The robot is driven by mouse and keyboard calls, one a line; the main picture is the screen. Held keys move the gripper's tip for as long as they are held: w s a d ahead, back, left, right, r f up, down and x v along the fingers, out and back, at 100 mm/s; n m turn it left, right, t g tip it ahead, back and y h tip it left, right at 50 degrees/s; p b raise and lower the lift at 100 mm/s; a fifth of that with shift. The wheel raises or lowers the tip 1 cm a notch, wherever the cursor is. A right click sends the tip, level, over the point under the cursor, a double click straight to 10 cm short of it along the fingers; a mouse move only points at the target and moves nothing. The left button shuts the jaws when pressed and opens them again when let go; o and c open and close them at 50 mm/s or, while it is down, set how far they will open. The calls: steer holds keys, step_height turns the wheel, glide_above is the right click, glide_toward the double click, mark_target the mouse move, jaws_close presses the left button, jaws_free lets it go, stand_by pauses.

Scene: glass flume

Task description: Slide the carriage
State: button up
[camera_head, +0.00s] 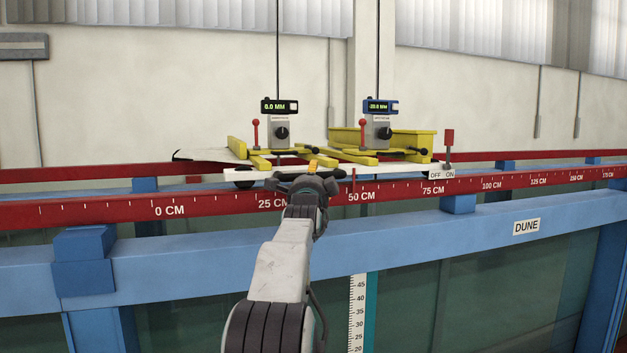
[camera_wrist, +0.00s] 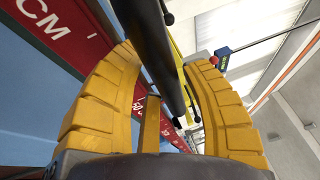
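The carriage (camera_head: 400,170) is a white frame with yellow bars on the red rails above the flume. It carries two gauges on posts, a green-lit black one (camera_head: 279,106) and a blue one (camera_head: 380,107). A red pointer (camera_head: 354,182) hangs from it just left of the 50 CM mark. My gripper (camera_head: 312,170) is at the carriage's near side, by a dark handle. In the wrist view, the yellow fingers (camera_wrist: 162,60) lie either side of a dark bar (camera_wrist: 150,40). Whether they press on it is unclear.
The front red rail (camera_head: 110,210) bears a centimetre scale. A small red lever (camera_head: 449,137) with an OFF/ON plate (camera_head: 441,175) stands at the carriage's right end. A blue beam (camera_head: 400,240) runs below. The rail is clear to the left and far right.

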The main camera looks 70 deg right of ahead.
jaws_close()
steer(key=shift+w+a+f+b, duration=0.1)
steer(key=shift+w+a+b, duration=0.1)
steer(key=shift+w+b, duration=0.15)
steer(key=shift+w+a, duration=0.25)
steer(key=shift+a, duration=0.05)
steer(key=shift+c, duration=0.6)
jaws_free()
steer(key=shift+r, duration=0.2)
steer(key=shift+o, duration=1.4)
steer(key=shift+d+f, duration=0.1)
steer(key=shift+d, duration=0.05)
steer(key=shift+o, duration=1.1)
steer(key=shift+s, duration=0.1)
steer(key=shift+a, duration=0.2)
steer(key=v, duration=1.1)
steer(key=shift+s+a, duration=0.15)
steer(key=shift+a, duration=0.15)
